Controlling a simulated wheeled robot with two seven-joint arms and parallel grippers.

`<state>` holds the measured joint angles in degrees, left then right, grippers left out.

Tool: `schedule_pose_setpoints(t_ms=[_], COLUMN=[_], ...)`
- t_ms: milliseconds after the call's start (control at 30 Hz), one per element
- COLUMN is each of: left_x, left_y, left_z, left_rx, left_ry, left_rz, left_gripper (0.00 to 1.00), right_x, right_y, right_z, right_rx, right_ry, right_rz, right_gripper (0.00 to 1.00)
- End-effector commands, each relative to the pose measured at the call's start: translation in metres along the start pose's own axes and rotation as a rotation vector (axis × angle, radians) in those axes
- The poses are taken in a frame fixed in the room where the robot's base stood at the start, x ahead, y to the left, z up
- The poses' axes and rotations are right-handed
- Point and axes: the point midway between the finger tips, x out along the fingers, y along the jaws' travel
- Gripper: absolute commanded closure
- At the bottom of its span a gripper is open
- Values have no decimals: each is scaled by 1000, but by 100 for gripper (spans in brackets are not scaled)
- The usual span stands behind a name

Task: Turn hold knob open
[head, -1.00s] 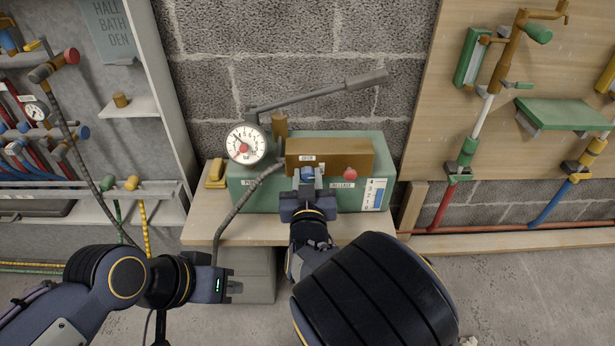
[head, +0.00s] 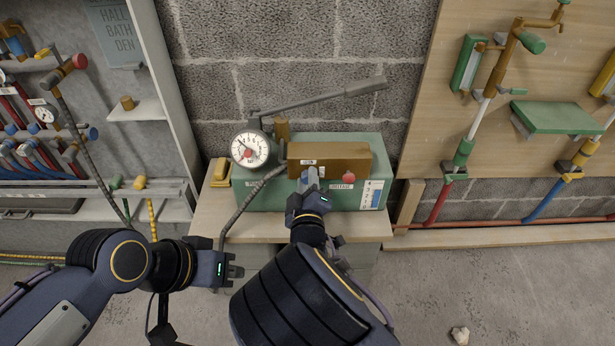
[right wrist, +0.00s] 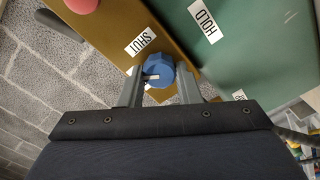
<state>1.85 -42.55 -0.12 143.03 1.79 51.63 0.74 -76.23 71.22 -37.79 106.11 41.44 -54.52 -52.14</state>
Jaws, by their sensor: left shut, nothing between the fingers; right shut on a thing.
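The blue hold knob (right wrist: 158,68) sits on the brown block (right wrist: 115,30) of the test pump, between the "SHUT" label and the "HOLD" label's side in the right wrist view. A white mark shows on the knob's face. My right gripper (right wrist: 158,88) is shut on the knob, one finger on each side. In the head view my right gripper (head: 308,180) is at the front of the brown block, tilted, and mostly covers the knob. My left gripper (head: 236,271) is shut and empty, low in front of the bench, apart from the pump.
The green pump box (head: 259,193) stands on a wooden bench (head: 212,222), with a round gauge (head: 250,150), a grey lever (head: 325,98) and a red knob (head: 348,177). A hose runs down near my left gripper. A pipe board (head: 430,130) stands at the right.

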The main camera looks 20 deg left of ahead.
Motion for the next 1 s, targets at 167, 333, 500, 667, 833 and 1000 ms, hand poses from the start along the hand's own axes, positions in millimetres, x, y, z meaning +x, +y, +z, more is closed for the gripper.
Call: schedule_pose_setpoints(t_ms=[167, 333, 500, 667, 833, 1000], left_x=[-8, -12, -15, -17, -18, -19], left_y=[4, 6, 7, 8, 8, 9], left_z=[-4, -6, -8, -9, -9, -10], left_rx=[0, 0, 0, 0, 0, 0], left_ry=[0, 0, 0, 0, 0, 0], left_rz=[0, 0, 0, 0, 0, 0], left_gripper=[100, 100, 100, 100, 100, 100], right_x=[0, -1, -1, 0, 0, -1], right_y=[0, -1, -2, -3, -3, -3], right_z=[0, 0, 0, 1, 1, 1], right_rx=[-170, -320, -448, -538, -599, -630], right_ry=[-1, -2, -1, -1, -1, -1], right_rz=[-2, -3, -2, -3, -2, -3], right_gripper=[93, 93, 93, 93, 93, 93])
